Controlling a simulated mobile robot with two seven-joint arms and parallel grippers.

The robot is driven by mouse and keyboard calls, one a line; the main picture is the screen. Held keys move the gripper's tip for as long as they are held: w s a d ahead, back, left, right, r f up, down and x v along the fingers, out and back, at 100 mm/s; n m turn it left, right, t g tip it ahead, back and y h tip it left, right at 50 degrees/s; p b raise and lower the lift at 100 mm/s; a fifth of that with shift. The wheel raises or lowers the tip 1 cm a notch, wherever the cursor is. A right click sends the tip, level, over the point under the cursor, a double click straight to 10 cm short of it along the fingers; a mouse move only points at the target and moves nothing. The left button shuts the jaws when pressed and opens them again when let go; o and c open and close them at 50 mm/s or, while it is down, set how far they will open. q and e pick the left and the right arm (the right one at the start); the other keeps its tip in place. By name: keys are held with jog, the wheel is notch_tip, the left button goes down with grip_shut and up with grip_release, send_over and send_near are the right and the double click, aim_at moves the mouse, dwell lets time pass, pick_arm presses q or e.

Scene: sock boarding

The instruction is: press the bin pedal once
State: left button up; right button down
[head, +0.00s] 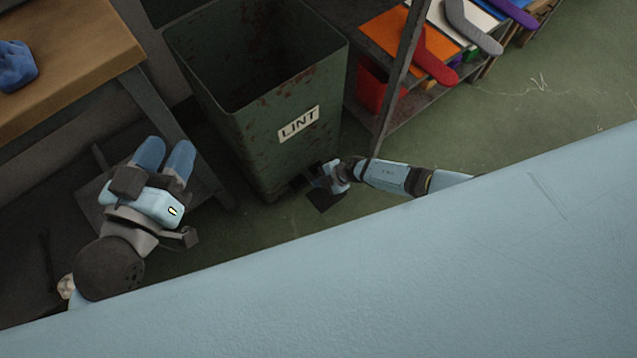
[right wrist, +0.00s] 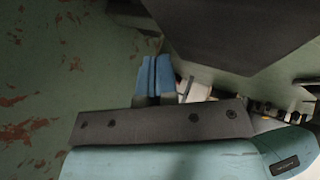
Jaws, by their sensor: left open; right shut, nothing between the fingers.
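The dark green, rust-marked bin (head: 235,120) with a "LINT" label (head: 298,123) stands in the middle of the head view. Its top is open and its inside looks dark. The dark pedal plate (head: 324,201) is low at the bin's front. My right gripper (head: 322,181) is shut and empty, low by the pedal; I cannot tell whether they touch. In the right wrist view its blue fingers (right wrist: 155,76) are together, near a dark plate (right wrist: 235,30) that looks like the pedal and the rusty bin wall (right wrist: 60,60). My left gripper (head: 164,158) is open and empty, left of the bin.
A wooden table (head: 85,65) with a blue cloth-like item (head: 15,66) stands at the left. A shelf at the upper right holds coloured boards, sock shapes and a red container (head: 378,85). Green floor (head: 520,105) is clear at the right.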

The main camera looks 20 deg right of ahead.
jog(key=shift+w+a+r+p, duration=0.1)
jog(key=shift+w+r+p, duration=0.05)
jog(key=shift+r+p, duration=1.15)
jog(key=shift+w+a+r+p, duration=0.1)
jog(key=shift+r+p, duration=1.15)
jog(key=shift+r, duration=0.05)
jog(key=shift+f, duration=0.1)
jog(key=shift+d, duration=0.1)
